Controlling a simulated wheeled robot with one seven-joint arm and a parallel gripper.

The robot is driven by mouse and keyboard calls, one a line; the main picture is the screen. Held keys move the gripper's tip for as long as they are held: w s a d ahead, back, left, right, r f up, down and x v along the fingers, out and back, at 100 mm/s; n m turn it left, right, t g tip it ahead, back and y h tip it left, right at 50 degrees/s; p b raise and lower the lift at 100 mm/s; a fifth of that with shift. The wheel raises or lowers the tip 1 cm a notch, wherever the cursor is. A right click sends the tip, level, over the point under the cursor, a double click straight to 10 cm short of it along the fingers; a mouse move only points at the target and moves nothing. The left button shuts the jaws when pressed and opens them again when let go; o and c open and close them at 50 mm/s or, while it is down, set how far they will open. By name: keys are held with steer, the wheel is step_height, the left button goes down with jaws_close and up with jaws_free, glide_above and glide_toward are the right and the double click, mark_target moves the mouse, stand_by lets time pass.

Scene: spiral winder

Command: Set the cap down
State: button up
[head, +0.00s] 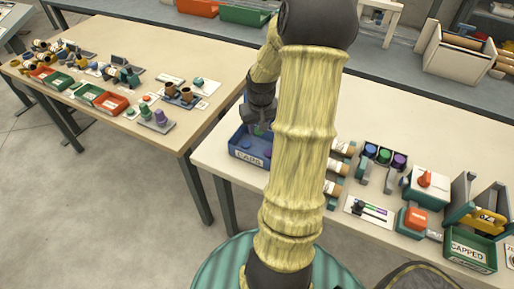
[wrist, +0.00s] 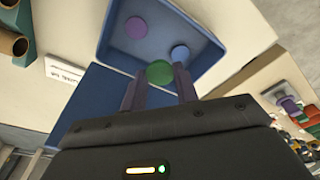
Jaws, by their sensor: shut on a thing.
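My gripper (wrist: 160,88) is shut on a green cap (wrist: 159,72), which shows between the two fingertips in the wrist view. In the head view my gripper (head: 260,122) is over the blue bin labelled CAPS (head: 247,157), partly hidden by my own arm. The bin also shows in the wrist view (wrist: 110,45). Inside it lie a purple cap (wrist: 135,27) and a blue cap (wrist: 180,53). The green cap is near the bin's wall in the wrist view; its height above the bin is hard to tell.
Brown tubes (head: 337,168) lie right of my arm. Beyond them are a holder with coloured caps (head: 385,154), a device with a red knob (head: 425,182) and a green bin labelled CAPPED (head: 468,250). Another table (head: 140,50) at left holds bins and small parts.

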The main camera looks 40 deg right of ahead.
mark_target(258, 132)
steer(key=shift+w+f, duration=0.15)
steer(key=shift+f, duration=2.2)
steer(key=shift+a, duration=0.1)
steer(key=shift+f+b, duration=0.55)
steer(key=shift+f, duration=1.35)
steer(key=shift+f, duration=0.1)
steer(key=o, duration=0.9)
steer(key=shift+o, duration=0.2)
